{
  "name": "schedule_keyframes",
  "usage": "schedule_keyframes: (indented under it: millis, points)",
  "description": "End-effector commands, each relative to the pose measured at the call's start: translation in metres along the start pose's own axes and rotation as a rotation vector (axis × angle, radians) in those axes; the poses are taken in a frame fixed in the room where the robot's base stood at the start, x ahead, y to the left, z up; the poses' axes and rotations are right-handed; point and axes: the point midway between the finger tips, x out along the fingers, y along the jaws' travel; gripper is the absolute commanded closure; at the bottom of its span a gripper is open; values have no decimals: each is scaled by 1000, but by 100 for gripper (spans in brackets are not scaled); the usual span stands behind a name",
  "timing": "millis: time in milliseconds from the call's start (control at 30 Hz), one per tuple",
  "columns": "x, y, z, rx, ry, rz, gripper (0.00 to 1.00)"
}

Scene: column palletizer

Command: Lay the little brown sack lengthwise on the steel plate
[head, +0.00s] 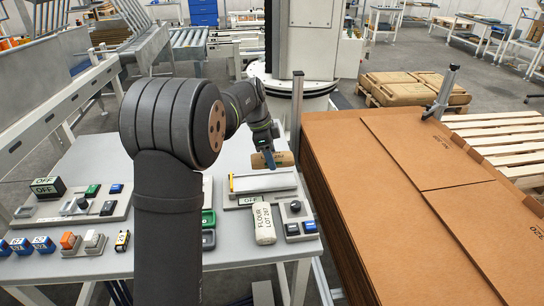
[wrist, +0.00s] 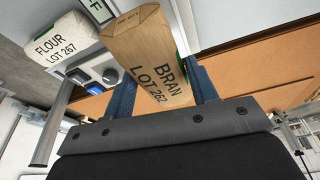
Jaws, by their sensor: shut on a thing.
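The little brown sack, printed BRAN LOT 262, is between the blue fingers of my gripper (wrist: 163,82) in the wrist view, where the sack (wrist: 150,50) shows large. My gripper (head: 270,160) is shut on it. In the head view the brown sack (head: 285,159) is held roughly crosswise above the table, behind and over the steel plate (head: 268,182). The plate is a flat grey piece with a raised bar and a yellow end mark at its left. The sack appears apart from the plate, but the exact gap is hard to judge.
A white flour sack (head: 263,224) lies in front of the plate, beside a switch panel (head: 297,220). More switch boxes (head: 85,205) stand on the left of the grey table (head: 120,170). A tall cardboard stack (head: 400,200) borders the right, with a thin post (head: 297,105) nearby.

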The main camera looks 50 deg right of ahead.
Motion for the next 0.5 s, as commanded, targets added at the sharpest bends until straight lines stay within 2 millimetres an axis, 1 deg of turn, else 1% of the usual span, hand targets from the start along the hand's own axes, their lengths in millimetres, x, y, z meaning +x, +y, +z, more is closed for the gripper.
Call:
schedule_keyframes:
  millis: [300, 500]
  points:
    - [30, 0, 8, -3, -1, 1, 80]
    - [43, 0, 12, -3, -1, 0, 80]
